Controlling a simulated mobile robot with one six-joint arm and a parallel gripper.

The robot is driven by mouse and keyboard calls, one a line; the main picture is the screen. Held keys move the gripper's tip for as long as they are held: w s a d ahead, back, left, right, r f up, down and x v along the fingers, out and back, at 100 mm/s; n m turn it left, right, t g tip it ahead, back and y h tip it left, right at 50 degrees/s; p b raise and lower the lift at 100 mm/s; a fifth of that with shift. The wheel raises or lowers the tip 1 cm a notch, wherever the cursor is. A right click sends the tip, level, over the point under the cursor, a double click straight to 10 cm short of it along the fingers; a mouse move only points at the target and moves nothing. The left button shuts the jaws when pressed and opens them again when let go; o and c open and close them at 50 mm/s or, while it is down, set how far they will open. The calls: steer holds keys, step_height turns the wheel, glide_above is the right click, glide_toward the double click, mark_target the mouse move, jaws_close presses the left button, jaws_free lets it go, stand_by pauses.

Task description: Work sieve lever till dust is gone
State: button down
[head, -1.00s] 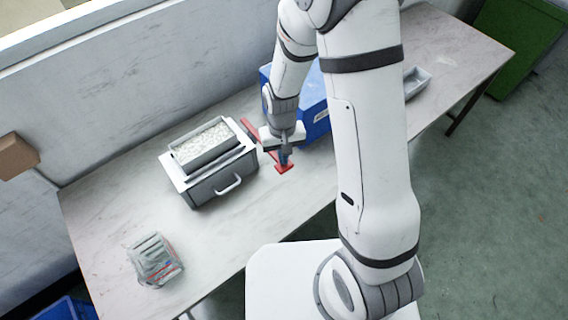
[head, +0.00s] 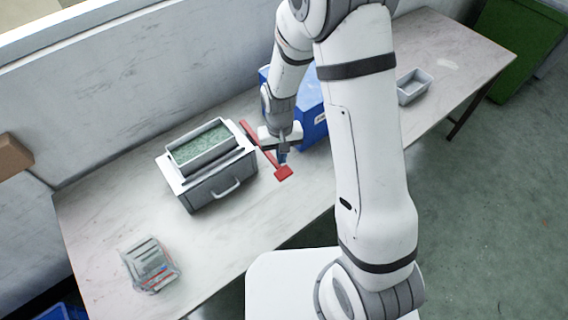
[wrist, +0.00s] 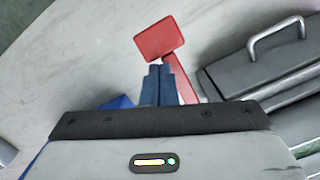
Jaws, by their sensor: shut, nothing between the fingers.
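The sieve is a grey box (head: 222,189) with a white top plate and a drawer handle on its front, standing on the table. The tray on its top (head: 236,145) shows a speckled green surface, with no white layer over it. The red lever (head: 284,173) runs along the sieve's right side and ends in a flat square pad, which also shows in the wrist view (wrist: 160,38). My gripper (head: 282,160) is shut and empty, its blue fingers (wrist: 158,72) together just behind the pad, beside the lever's bar. I cannot tell whether they touch it.
A blue bin (head: 314,122) stands close behind my gripper. A small grey tray (head: 413,86) sits farther right on the table (head: 105,210). A clear pack with red marks (head: 150,264) lies at the front left. The table between pack and sieve is clear.

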steer(key=shift+w, duration=0.25)
steer(key=shift+r, duration=0.1)
step_height(320, 180, up, 8)
steer(key=shift+w+b, duration=0.4)
steer(key=shift+b, duration=0.05)
stand_by(1.3)
